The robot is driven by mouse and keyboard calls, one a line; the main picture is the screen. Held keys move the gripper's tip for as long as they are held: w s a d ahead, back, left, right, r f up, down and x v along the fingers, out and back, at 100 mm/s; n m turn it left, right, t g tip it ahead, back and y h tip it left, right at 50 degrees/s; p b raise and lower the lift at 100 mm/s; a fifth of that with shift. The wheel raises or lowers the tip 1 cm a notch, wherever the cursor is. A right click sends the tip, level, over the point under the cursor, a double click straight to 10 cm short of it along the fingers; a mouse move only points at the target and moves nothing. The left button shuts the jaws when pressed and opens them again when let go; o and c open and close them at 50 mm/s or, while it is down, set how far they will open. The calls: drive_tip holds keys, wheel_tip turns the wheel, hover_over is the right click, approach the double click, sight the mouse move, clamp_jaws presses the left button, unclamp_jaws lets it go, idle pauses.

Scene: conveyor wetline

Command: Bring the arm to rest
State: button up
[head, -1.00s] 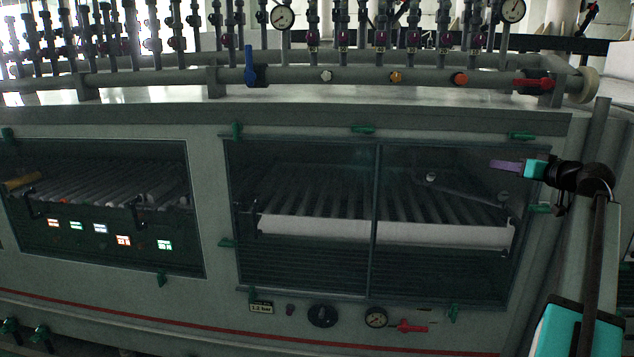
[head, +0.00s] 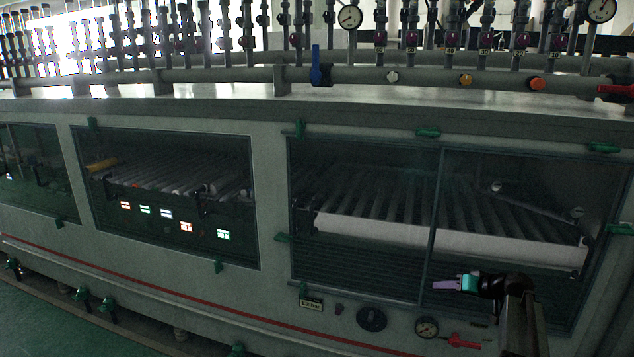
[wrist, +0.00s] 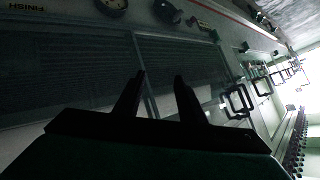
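My gripper (head: 446,285) shows at the lower right of the head view, with a purple tip and a teal band, pointing left in front of the lower part of the right window (head: 400,262). In the wrist view my gripper (wrist: 160,82) shows two dark fingers with a gap between them. Nothing is seen between the fingers. The gap looks clear, with the machine front behind it.
The long grey machine (head: 270,180) fills the view. Below the right window are a black knob (head: 372,319), a pressure gauge (head: 427,327) and a red handle valve (head: 462,341), close to my gripper. Green floor (head: 60,325) is free at lower left.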

drive_tip(key=s+a+f+n+g, duration=0.1)
drive_tip(key=s+a+f+g, duration=0.2)
drive_tip(key=s+a+f, duration=0.55)
drive_tip(key=s+a+f+g, duration=0.3)
drive_tip(key=s+a+f, duration=0.2)
drive_tip(key=a+f, duration=0.6)
drive_tip(key=s+a+f+n+g, duration=0.1)
drive_tip(key=s+a+f+g, duration=0.1)
drive_tip(key=s+a+f, duration=0.8)
drive_tip(key=s+a+f+g+h, duration=0.15)
drive_tip(key=s+f+g, duration=0.35)
drive_tip(key=s+f, duration=1.05)
drive_tip(key=s+d+r+m+g+h, duration=0.1)
drive_tip(key=s+d, duration=0.5)
drive_tip(key=s, duration=0.8)
drive_tip(key=g+h, duration=0.1)
drive_tip(key=h, duration=0.1)
drive_tip(key=shift+d+r+g+h, duration=0.2)
drive_tip(key=shift+r+g+h, duration=0.05)
drive_tip(key=shift+g+h, duration=0.1)
